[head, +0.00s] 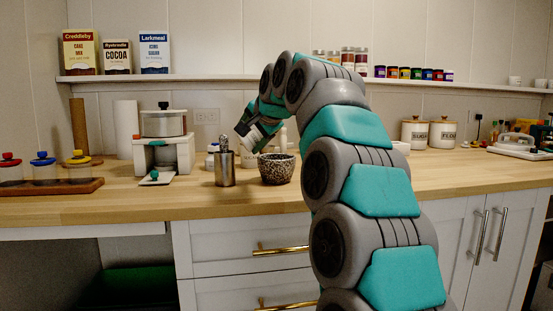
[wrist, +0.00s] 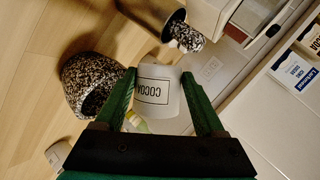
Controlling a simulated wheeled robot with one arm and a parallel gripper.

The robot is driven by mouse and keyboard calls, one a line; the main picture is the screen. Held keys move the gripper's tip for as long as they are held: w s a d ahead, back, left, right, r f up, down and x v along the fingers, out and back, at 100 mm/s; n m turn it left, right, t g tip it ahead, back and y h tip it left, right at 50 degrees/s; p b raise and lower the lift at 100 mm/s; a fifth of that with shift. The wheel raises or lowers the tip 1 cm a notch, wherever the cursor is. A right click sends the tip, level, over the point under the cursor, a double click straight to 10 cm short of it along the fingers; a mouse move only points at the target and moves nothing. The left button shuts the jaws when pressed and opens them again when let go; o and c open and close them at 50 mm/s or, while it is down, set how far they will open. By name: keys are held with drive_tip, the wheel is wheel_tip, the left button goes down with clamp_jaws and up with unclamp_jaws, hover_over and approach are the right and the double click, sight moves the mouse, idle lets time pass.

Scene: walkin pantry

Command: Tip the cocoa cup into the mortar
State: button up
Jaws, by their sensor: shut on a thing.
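The cocoa cup (wrist: 158,94) is white with a black-framed COCOA label and sits between the green fingers of my gripper (wrist: 165,100) in the wrist view. My gripper is shut on it. The mortar (head: 276,169) is a black-and-white speckled bowl on the wooden counter in the head view. In the wrist view the mortar (wrist: 82,82) lies just left of the cup, its dark opening partly hidden by a finger. In the head view my gripper (head: 250,147) hangs close behind and left of the mortar.
A metal canister (head: 225,169) stands just left of the mortar. A white stand (head: 164,157) with a pot is farther left. Lidded jars (head: 76,167) sit on a board at the far left. A wall shelf (head: 200,78) runs above. The counter front is clear.

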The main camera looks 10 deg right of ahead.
drive_tip(key=shift+d+r+m+y, duration=0.25)
drive_tip(key=shift+r+m+y, duration=0.45)
drive_tip(key=shift+m+y, duration=0.2)
drive_tip(key=shift+w+d+f+m+y+p, duration=0.1)
drive_tip(key=shift+d+f+m+y+p, duration=0.15)
drive_tip(key=shift+d+y, duration=0.15)
drive_tip(key=shift+d+f+m+y+p, duration=0.2)
drive_tip(key=shift+d+m+y, duration=0.1)
drive_tip(key=shift+d, duration=0.15)
drive_tip(key=shift+r+p, duration=0.15)
drive_tip(key=shift+p, duration=0.15)
drive_tip(key=shift+w+d+r+m+y+p, duration=0.1)
drive_tip(key=shift+d+r+m+y+p, duration=0.25)
drive_tip(key=shift+m+y+p, duration=0.4)
drive_tip(key=shift+w+d+r+m+y+p, duration=0.1)
drive_tip(key=shift+d+r+m+y+p, duration=0.25)
drive_tip(key=shift+p, duration=0.7)
drive_tip(key=shift+d+f+m+t, duration=0.1)
drive_tip(key=shift+d+m+t, duration=0.1)
drive_tip(key=shift+m+t, duration=0.15)
drive_tip(key=shift+d+m+y, duration=0.1)
drive_tip(key=shift+m+y, duration=0.2)
drive_tip(key=shift+y, duration=0.1)
